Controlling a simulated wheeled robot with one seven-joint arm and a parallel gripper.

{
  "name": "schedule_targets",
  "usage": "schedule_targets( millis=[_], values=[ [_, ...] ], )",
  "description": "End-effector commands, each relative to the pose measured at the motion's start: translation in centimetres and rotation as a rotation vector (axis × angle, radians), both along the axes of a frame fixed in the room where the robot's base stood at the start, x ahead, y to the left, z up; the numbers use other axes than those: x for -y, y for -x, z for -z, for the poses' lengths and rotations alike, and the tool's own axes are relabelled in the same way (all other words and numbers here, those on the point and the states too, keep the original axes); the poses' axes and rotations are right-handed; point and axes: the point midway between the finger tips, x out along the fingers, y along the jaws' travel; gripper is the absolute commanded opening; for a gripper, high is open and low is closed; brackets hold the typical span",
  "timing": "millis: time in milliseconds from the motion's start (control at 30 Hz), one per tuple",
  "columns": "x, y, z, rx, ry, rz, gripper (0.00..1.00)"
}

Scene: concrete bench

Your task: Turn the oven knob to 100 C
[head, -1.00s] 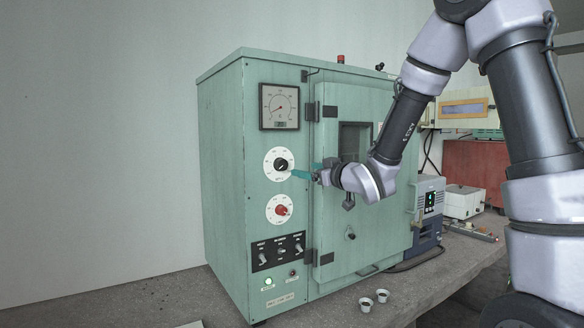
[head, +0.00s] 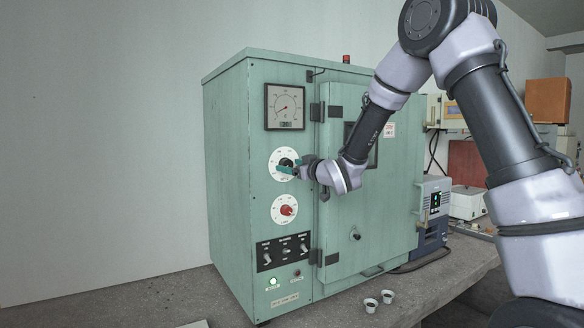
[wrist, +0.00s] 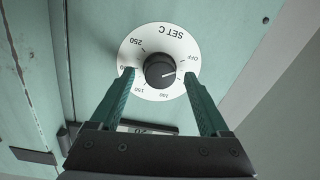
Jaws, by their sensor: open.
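The oven (head: 228,180) is a pale green cabinet with two round white dials on its front. The upper dial's black knob (head: 286,162) is partly covered by my gripper (head: 287,168) in the head view. In the wrist view this dial reads SET C, and the black knob (wrist: 160,70) sits between the teal fingers of my gripper (wrist: 159,76), with a gap on each side. The knob's white mark points right and slightly down, between OFF and 100, toward the right finger. The 200 label is partly hidden by the left finger.
The lower dial has a red knob (head: 286,210). A square gauge (head: 285,107) is above, and a black switch panel (head: 284,251) below. The oven door (head: 345,220) is shut beside the dials.

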Motion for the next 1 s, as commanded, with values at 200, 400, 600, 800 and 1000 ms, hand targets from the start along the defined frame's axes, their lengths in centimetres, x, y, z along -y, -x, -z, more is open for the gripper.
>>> schedule_targets(
  millis=[200, 400, 600, 800, 1000],
  values=[
    [0.02, 0.02, 0.02, 0.0, 0.0, 0.0, 0.41],
    [0.03, 0.04, 0.02, -0.001, -0.001, 0.0, 0.0],
    [0.07, 0.02, 0.04, -0.015, -0.022, 0.001, 0.0],
    [0.11, 0.01, 0.06, -0.068, -0.099, 0.001, 0.0],
    [0.13, -0.01, 0.12, -0.158, -0.233, 0.001, 0.0]
  ],
)
